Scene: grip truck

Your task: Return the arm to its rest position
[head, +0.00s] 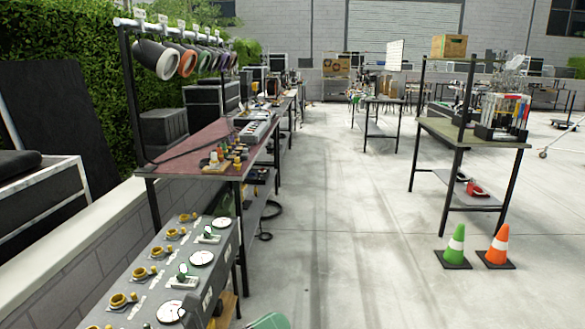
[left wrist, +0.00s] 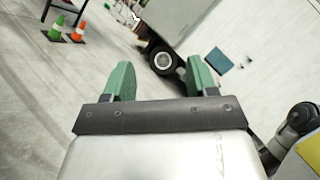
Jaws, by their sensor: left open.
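My left gripper (left wrist: 158,76) shows in the left wrist view with its two green fingers wide apart and nothing between them. Beyond the fingers are bare concrete floor and, farther off, a white truck. In the head view only a green piece (head: 268,321), which looks like part of my left gripper, shows at the bottom edge. It is low, just right of the grey panel's near end. Most of my left arm is out of the head view. My right gripper is in neither view.
A grey panel (head: 150,275) with gauges and yellow fittings runs along the left. A reddish workbench (head: 200,150) stands behind it. Green (head: 455,247) and orange (head: 497,246) cones stand at right before a table (head: 470,138). The truck (left wrist: 190,22) shows in the wrist view. The middle aisle is clear.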

